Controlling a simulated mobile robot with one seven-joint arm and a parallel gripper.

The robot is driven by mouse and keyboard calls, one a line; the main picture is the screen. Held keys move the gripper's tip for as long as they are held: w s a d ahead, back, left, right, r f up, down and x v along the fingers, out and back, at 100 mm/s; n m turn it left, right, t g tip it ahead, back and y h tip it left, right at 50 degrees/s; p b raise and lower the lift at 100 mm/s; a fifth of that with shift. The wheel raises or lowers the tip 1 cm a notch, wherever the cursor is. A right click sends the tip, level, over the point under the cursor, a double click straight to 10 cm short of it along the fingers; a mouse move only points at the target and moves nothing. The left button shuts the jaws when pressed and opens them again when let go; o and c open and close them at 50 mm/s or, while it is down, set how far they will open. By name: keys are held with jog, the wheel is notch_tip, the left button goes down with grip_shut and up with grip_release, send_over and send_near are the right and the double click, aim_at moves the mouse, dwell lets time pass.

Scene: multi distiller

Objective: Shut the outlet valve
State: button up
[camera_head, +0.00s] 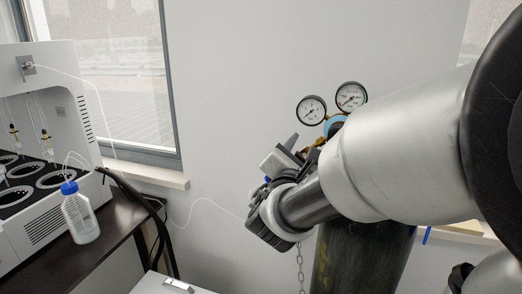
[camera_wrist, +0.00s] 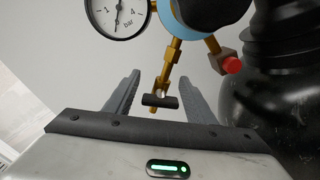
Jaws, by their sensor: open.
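The outlet valve shows in the wrist view as a small black T-handle (camera_wrist: 150,101) on a brass stem below the regulator (camera_wrist: 178,18). My gripper (camera_wrist: 160,76) is open, with one grey finger on each side of the handle. In this view the handle lies between the fingers with a gap on both sides. Whether it is fully between them in depth I cannot tell. In the head view my gripper is beside the regulator's brass fittings, and my arm hides the valve handle.
Two round gauges (camera_head: 311,110) top the regulator on a dark gas cylinder (camera_head: 362,258) with a chain (camera_head: 300,268). A red-capped fitting (camera_wrist: 232,65) sits right of the valve. At left, a white distiller (camera_head: 45,130) and blue-capped bottle (camera_head: 80,214) stand on a dark table (camera_head: 112,226).

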jog(key=shift+c, duration=0.4)
jog(key=c, duration=1)
jog(key=shift+o, duration=0.2)
jog(key=shift+f+m+b, duration=0.25)
jog(key=shift+m+b, duration=0.05)
jog(key=shift+b, duration=0.7)
jog(key=m+b, duration=0.1)
jog(key=b, duration=0.1)
jog(key=shift+b, duration=0.3)
jog(key=shift+r, duration=0.25)
jog(key=o, duration=1)
jog(key=shift+o, duration=0.2)
jog(key=shift+s+a, duration=0.1)
